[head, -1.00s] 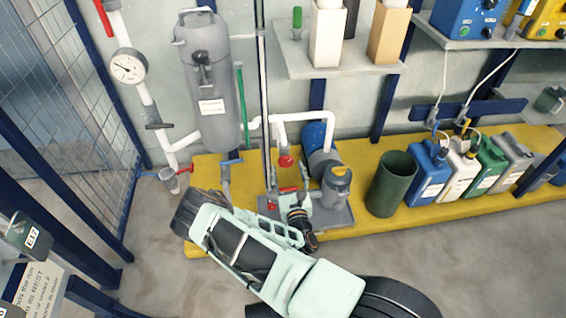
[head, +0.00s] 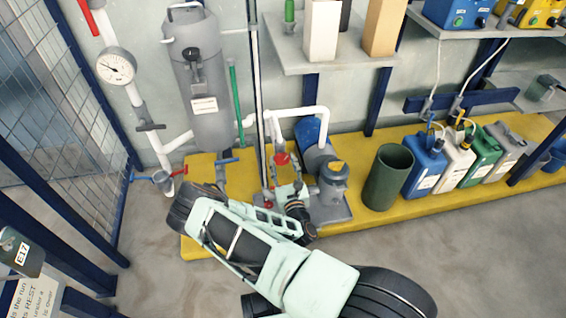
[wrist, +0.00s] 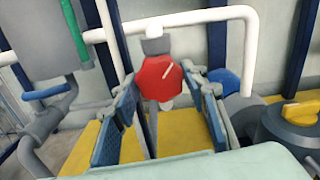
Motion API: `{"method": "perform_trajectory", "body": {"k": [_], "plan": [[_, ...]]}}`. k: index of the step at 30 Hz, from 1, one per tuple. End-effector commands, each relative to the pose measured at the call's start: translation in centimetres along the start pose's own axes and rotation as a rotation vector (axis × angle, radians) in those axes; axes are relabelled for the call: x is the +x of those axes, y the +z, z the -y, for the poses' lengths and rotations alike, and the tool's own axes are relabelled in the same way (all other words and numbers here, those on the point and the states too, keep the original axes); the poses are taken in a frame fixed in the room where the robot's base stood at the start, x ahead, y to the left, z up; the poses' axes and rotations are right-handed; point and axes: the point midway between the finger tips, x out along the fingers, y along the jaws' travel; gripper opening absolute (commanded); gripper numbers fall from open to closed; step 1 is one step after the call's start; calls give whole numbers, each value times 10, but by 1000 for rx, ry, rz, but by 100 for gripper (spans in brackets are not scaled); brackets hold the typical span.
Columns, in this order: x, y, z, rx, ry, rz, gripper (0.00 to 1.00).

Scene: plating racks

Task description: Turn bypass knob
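A red faceted knob (wrist: 160,77) with a slanted white mark sits on grey pipework in the middle of the wrist view. It is probably the bypass knob, though no label is readable. In the head view a small red knob (head: 282,158) shows on the white pipe beside the pump. My gripper (wrist: 163,92) is open, with one blue-padded finger on each side of the red knob. The knob appears between or just beyond the fingertips; I cannot tell the exact depth, and no contact shows. In the head view my gripper (head: 284,178) is small and partly hidden by my arm.
A white pipe (wrist: 190,18) arches behind the knob. A yellow-topped grey unit (wrist: 302,115) stands at right and a blue-handled valve (wrist: 46,92) at left. A dark green bin (head: 388,180) and several jugs stand farther right on the yellow platform (head: 350,222).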

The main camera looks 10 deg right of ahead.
Motion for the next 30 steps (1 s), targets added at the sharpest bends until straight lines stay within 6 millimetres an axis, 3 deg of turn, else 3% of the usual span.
{"method": "perform_trajectory", "body": {"k": [6, 17, 30], "plan": [[0, 0, 0, 0, -1, 0, 16], [0, 3, 1, 73, -2, -1, 16], [0, 5, 2, 433, -2, 0, 16]]}}
